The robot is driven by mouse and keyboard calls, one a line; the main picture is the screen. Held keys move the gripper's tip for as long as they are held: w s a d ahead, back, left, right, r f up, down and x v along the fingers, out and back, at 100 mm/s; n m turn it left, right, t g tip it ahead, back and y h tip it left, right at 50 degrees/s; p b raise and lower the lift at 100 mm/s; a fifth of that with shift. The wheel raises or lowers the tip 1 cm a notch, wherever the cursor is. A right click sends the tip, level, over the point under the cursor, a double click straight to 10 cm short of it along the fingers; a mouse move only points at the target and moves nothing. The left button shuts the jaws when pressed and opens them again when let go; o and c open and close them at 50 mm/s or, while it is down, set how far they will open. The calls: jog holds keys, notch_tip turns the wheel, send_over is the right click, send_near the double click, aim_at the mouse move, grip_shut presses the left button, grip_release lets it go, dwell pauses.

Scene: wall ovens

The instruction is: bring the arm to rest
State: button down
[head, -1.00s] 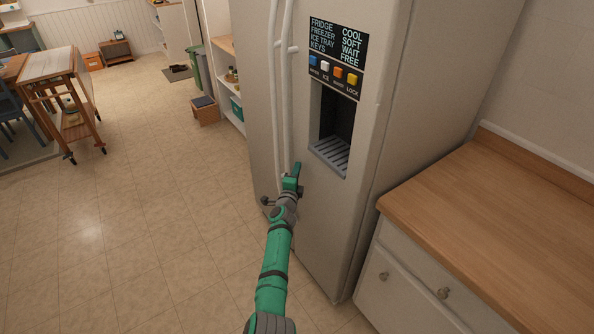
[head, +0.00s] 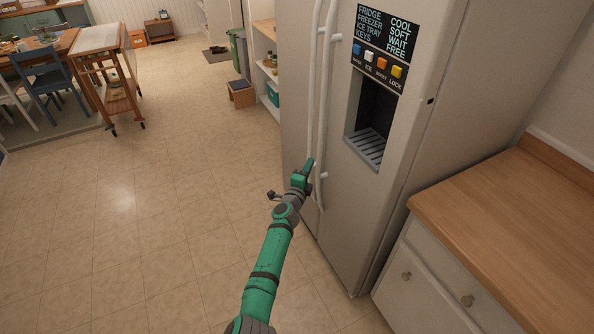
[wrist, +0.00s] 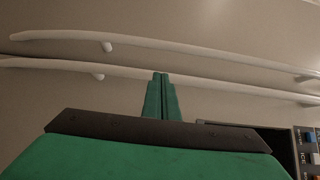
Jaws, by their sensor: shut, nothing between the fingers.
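My green arm reaches forward from the bottom of the head view, and my gripper (head: 308,167) is at its end, in front of the fridge (head: 405,140). In the wrist view my gripper (wrist: 161,80) has its two green fingers pressed together with nothing between them. The fingertips overlap the lower white door handle (wrist: 215,83) in that view; whether they touch it I cannot tell. In the head view the gripper is beside the lower part of the handles (head: 322,110). The fridge doors look shut.
A wooden counter (head: 510,225) with white drawers (head: 425,285) stands close on the right. A wooden trolley (head: 105,70), a blue chair (head: 50,85) and a small box (head: 241,94) are farther back. The tiled floor (head: 140,200) on the left is clear.

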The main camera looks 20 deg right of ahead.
jog(key=shift+s+a, duration=0.2)
jog(key=shift+a, duration=1.1)
jog(key=shift+s+a, duration=0.15)
jog(key=shift+a, duration=1.15)
